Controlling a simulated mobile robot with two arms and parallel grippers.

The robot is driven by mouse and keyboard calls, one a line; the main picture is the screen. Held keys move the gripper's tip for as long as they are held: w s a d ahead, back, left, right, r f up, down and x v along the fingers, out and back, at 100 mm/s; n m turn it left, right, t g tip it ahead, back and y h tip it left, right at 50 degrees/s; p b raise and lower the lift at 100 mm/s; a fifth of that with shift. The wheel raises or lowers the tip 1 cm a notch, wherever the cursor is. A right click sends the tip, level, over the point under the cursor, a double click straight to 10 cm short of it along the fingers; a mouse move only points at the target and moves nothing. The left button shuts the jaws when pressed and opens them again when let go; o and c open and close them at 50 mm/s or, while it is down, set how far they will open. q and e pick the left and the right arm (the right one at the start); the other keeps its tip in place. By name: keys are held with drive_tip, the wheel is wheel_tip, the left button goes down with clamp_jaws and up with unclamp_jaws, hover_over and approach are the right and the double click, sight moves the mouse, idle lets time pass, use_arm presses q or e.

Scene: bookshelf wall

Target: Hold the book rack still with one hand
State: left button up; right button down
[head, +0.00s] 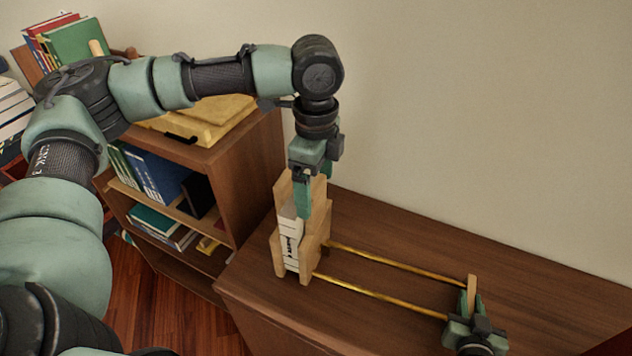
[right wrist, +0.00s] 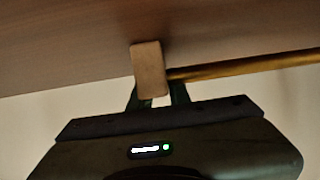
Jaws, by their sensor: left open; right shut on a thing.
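The book rack has a wooden left end (head: 318,222), two brass rods (head: 385,264) and a small wooden right end post (head: 471,292). It stands on the brown cabinet top. White books (head: 290,240) stand upright in its left end. My left gripper (head: 306,198) points down at these books, open, with one finger in front of them; its other fingertip is partly hidden. My right gripper (head: 469,308) is shut on the right end post, which also shows between its fingers in the right wrist view (right wrist: 149,72), beside a brass rod (right wrist: 245,67).
A wooden bookshelf (head: 248,185) with several books stands at the left, with a yellow box (head: 212,122) on top. A pale wall rises behind the cabinet top (head: 400,222). The cabinet top behind the rods is clear.

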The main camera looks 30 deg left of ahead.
sight(316, 206)
use_arm(q)
drive_tip(key=shift+f, duration=3)
drive_tip(key=c, duration=1.8)
drive_tip(key=shift+c, duration=0.2)
